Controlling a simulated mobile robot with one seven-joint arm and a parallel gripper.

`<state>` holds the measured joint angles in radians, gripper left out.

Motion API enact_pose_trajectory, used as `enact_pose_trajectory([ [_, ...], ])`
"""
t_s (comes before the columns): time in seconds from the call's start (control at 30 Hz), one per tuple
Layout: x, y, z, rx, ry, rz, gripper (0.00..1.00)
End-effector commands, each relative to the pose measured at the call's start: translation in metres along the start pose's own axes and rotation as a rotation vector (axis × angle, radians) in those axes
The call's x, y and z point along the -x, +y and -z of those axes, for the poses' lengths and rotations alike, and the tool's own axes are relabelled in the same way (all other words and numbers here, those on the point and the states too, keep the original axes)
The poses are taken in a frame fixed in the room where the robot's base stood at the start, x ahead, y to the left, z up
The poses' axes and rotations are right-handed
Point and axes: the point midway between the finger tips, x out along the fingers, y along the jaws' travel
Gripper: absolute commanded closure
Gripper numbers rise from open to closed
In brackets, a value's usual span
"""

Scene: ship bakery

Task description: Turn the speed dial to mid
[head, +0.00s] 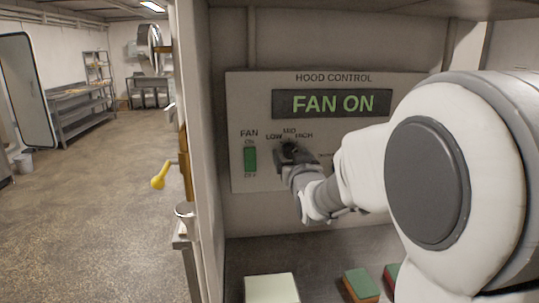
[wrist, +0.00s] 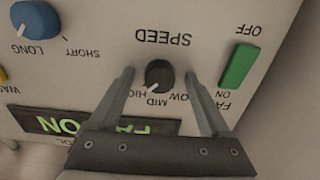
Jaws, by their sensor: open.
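The speed dial is a round black knob (wrist: 159,74) on the hood control panel (head: 350,104), under the word SPEED in the upside-down wrist view. LOW, MID and HIGH are printed around it. A small light mark shows at its lower-left edge in the wrist view, around the MID-to-HIGH side; the exact setting is hard to tell. My gripper (wrist: 159,72) is open, with one finger on each side of the knob and a visible gap to each. In the head view my gripper (head: 292,152) covers most of the dial.
A green fan switch (head: 250,159) is left of the dial, close to one finger in the wrist view. The display (head: 331,103) reads FAN ON. A blue knob (wrist: 35,19) sits further along the panel. A pale block (head: 271,288) lies on the counter below.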

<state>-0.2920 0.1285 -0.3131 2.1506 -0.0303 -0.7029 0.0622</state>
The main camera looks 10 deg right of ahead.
Motion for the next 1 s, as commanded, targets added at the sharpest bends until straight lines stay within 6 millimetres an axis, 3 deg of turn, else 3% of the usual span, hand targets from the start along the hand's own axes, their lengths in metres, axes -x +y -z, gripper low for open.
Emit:
enact_pose_trajectory([
  [0.27, -0.0013, 0.0003, 0.0003, 0.000, 0.001, -0.001, 0.19],
  [0.3, -0.0013, 0.0003, 0.0003, 0.000, 0.001, -0.001, 0.23],
  [0.73, -0.0011, 0.0003, 0.0002, 0.000, 0.000, -0.001, 1.00],
  [1.0, -0.0011, 0.0005, -0.0010, 0.023, 0.001, -0.001, 1.00],
])
